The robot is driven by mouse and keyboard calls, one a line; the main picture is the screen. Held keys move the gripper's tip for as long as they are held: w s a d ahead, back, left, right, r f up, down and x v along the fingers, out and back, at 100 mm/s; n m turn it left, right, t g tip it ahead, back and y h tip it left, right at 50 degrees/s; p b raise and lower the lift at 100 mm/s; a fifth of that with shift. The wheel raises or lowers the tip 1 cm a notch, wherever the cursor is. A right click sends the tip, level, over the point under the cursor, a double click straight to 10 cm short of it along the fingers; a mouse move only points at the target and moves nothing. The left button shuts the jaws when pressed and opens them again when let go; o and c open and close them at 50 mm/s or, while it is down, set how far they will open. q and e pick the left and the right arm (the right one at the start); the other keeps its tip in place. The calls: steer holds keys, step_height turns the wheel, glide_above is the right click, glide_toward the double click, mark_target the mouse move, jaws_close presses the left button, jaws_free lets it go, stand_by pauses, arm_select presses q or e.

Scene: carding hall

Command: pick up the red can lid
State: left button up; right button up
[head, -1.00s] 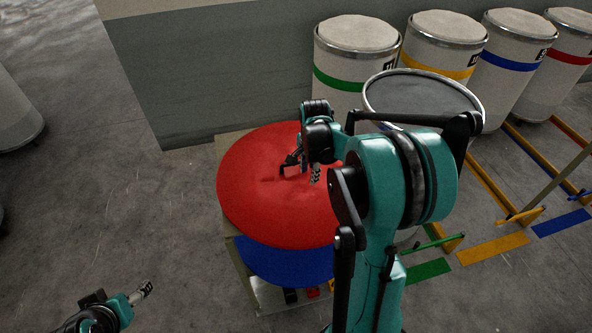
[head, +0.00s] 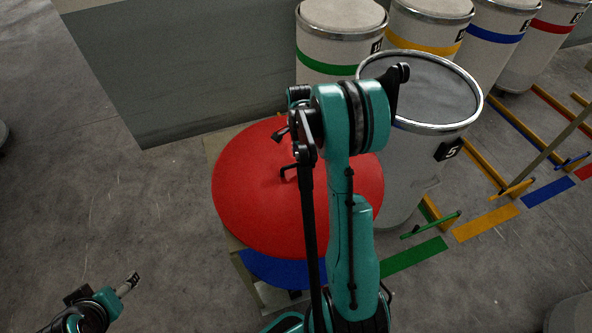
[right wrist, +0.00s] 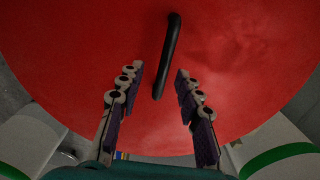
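The red can lid (head: 245,190) is a large round disc with a black bar handle, lying on top of a blue lid (head: 275,270). My right arm crosses in front of its right part in the head view. In the right wrist view the red lid (right wrist: 240,60) fills most of the picture. Its black handle (right wrist: 168,55) lies between and beyond the fingertips of my right gripper (right wrist: 159,72). That gripper is open and empty, fingers apart, not touching the handle. My left gripper (head: 131,283) is at the lower left, away from the lid; its finger gap is too small to judge.
The lids rest on a pale stand (head: 242,262). A grey can numbered 5 (head: 410,170) stands close to the right of it. Behind are several white cans with coloured bands, including green (head: 325,60) and yellow (head: 425,42). Coloured floor strips lie right.

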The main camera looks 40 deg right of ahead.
glide_above(298, 170)
step_height(298, 170, down, 5)
steer(key=shift+s+a+r+p, duration=0.15)
steer(key=shift+r+p, duration=0.05)
steer(key=shift+p, duration=0.15)
steer(key=shift+f, duration=0.45)
steer(key=shift+f+b, duration=0.25)
steer(key=shift+b, duration=0.25)
jaws_close()
